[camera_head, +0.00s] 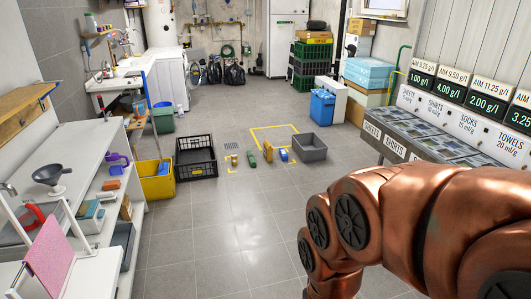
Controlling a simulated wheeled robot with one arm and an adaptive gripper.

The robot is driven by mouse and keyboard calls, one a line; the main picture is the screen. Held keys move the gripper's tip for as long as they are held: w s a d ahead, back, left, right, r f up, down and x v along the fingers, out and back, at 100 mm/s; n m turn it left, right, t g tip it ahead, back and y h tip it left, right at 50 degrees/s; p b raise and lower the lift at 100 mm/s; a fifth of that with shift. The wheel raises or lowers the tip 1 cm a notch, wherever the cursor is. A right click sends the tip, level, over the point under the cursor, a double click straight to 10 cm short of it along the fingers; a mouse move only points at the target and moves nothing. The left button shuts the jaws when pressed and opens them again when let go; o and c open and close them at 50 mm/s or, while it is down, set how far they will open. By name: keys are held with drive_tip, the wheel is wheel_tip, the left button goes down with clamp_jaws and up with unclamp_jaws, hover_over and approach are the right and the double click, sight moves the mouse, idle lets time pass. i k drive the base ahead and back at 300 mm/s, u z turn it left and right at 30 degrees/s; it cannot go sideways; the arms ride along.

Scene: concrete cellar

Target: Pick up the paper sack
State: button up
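Several small items stand in a row on the floor between a black crate and a grey bin. They are a small yellow item (234,160), a green bottle-like item (252,159), a tan-yellow upright item (268,152) and a blue-and-white item (284,155). I cannot tell for sure which, if any, is the paper sack; the tan-yellow one could be it, but it is too small to make out. My copper-coloured arm fills the lower right and runs out of the bottom edge. My gripper is not in view.
A black crate (182,159) and yellow bin (157,188) stand left of the row, a grey bin (322,147) right. Cluttered white shelves (90,215) line the left, a sorting counter (425,130) the right. The tiled floor in front of the row is clear.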

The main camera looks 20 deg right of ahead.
sight(268, 148)
drive_tip(key=z, duration=0.15)
drive_tip(key=i, duration=5.85)
drive_tip(key=u, duration=0.1)
